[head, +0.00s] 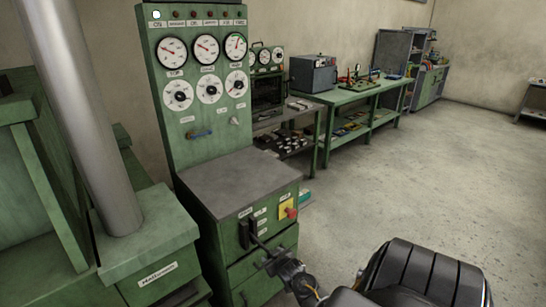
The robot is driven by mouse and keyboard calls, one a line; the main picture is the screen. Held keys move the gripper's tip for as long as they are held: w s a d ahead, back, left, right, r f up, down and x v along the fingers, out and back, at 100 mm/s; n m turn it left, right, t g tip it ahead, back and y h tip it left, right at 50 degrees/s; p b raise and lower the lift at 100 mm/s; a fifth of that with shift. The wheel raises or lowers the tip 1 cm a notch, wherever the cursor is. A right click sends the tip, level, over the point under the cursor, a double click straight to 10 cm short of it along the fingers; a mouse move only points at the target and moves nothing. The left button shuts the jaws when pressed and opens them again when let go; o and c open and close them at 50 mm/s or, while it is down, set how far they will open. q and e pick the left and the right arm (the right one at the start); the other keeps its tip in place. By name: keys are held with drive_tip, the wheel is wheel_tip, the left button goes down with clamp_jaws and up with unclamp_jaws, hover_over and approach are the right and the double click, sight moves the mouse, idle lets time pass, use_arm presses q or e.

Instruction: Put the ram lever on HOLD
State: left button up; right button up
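A black lever (253,239) sits in a dark vertical slot on the front of the green control cabinet (225,225). Small white labels (262,223) stand beside the slot, too small to read, so I cannot tell which position the lever is at. My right gripper (268,260) is at the lever's outer end, just in front of the cabinet. The fingers are small and dark against the lever, and I cannot tell whether they are closed on it. My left gripper is not in view.
A red knob on a yellow plate (288,209) is right of the lever. A gauge panel (205,90) rises behind the grey cabinet top. A green press with a steel column (95,130) stands at left. Benches (350,95) line the wall. The floor at right is clear.

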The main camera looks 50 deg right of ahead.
drive_tip(key=v, duration=1.1)
drive_tip(key=shift+w+f, duration=0.15)
drive_tip(key=shift+w, duration=0.05)
drive_tip(key=s+a+f+n+g+y, duration=0.1)
drive_tip(key=s+a+f, duration=0.2)
drive_tip(key=f, duration=0.5)
drive_tip(key=s+a+f+n+g+y, duration=0.1)
drive_tip(key=s+a+f, duration=0.25)
drive_tip(key=f, duration=0.45)
drive_tip(key=s+a+f+n+g+y, duration=0.1)
drive_tip(key=s+a+f, duration=0.25)
drive_tip(key=f, duration=0.45)
drive_tip(key=s+a+f+n+g, duration=0.1)
drive_tip(key=s+a+f, duration=0.3)
drive_tip(key=s, duration=0.4)
drive_tip(key=s+a+f+g+y, duration=0.1)
drive_tip(key=s+a+f+g, duration=0.2)
drive_tip(key=s, duration=0.5)
drive_tip(key=s+a+f+n+g+y, duration=0.1)
drive_tip(key=s+a+f, duration=0.4)
drive_tip(key=s, duration=0.3)
drive_tip(key=shift+a+f+n+g, duration=0.3)
drive_tip(key=shift+f+g, duration=0.1)
drive_tip(key=shift+f, duration=0.4)
